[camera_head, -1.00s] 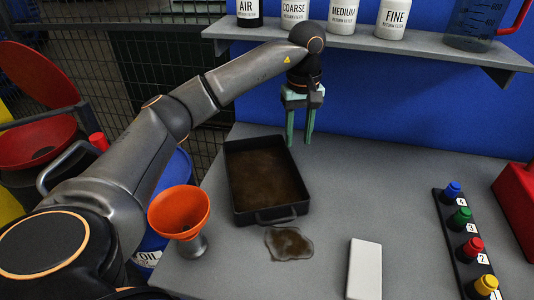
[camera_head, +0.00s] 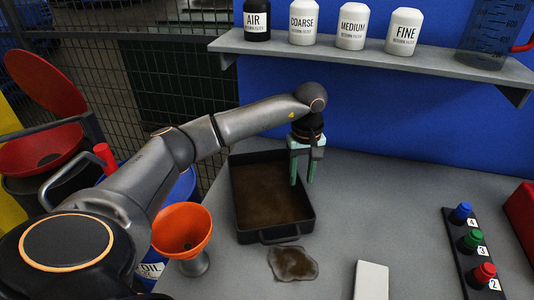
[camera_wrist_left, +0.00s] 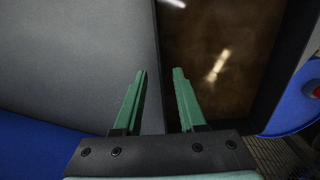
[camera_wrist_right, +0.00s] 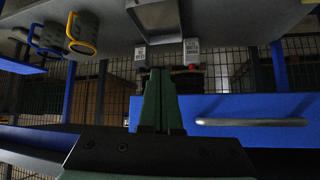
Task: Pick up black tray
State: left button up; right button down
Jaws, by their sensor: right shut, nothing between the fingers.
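The black tray (camera_head: 262,237) lies on the grey bench with brown oily liquid in it. A handle shows on its near end. My left gripper (camera_head: 302,182) points down at the tray's far right edge, open, with nothing held. In the left wrist view the tray's side wall (camera_wrist_left: 155,55) runs between the open left fingers (camera_wrist_left: 160,85), one finger on each side in the picture. Whether they touch the wall I cannot tell. My right gripper (camera_wrist_right: 160,80) is shut and empty, away from the tray, and shows only in the right wrist view.
An orange funnel (camera_head: 181,230) stands left of the tray. A brown spill (camera_head: 292,263) lies in front of it, near a white block (camera_head: 371,281). A button strip (camera_head: 470,245) is at right. A shelf (camera_head: 370,52) with filter bottles hangs above the back.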

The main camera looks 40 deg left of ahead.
aim_at(299, 193)
pick_arm(q)
jog(key=shift+f, duration=1.6)
jog(key=shift+c, duration=0.2)
grip_shut()
jog(key=shift+r, duration=0.1)
